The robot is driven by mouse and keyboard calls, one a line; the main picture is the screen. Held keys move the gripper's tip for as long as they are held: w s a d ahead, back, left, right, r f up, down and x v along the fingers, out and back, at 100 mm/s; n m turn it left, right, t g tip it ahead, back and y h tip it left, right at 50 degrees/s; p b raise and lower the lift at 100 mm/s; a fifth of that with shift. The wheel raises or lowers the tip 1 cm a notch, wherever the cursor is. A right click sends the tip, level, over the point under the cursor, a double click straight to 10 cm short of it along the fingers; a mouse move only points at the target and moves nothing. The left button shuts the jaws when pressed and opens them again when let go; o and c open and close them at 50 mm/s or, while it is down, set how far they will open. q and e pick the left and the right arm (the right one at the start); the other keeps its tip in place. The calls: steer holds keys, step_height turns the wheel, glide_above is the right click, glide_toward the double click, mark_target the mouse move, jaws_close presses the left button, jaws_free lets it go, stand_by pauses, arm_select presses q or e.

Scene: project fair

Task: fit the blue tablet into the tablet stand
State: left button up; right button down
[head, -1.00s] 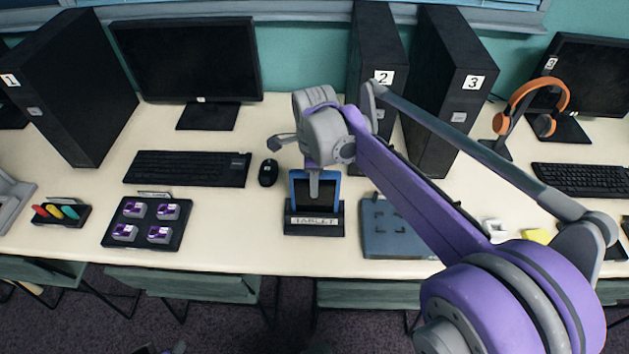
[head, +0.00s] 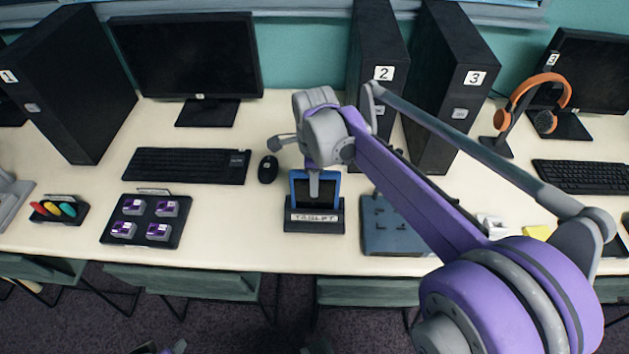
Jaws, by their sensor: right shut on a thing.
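The blue tablet (head: 300,188), with a blue rim and dark screen, stands nearly upright in the middle of the table. Its lower edge is at the black tablet stand (head: 315,226), which has a white "TABLET" label on its front. The stand's front wall hides the tablet's lower edge, so I cannot tell how deep it sits. My right gripper (head: 314,184) is shut on the tablet's upper part from above, one finger in front of the screen. My left gripper does not show clearly.
A mouse (head: 268,169) and keyboard (head: 187,166) lie to the left, with a black tray (head: 146,219) of purple-and-grey blocks. A blue-grey board (head: 385,238) lies close right of the stand. Computer towers (head: 382,100) stand behind. The table strip before the stand is narrow.

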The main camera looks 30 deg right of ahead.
steer(key=c, duration=0.6)
jaws_free()
steer(key=shift+c, duration=0.2)
steer(key=shift+r, duration=0.1)
steer(key=shift+r+p, duration=2.7)
steer(key=shift+r, duration=0.75)
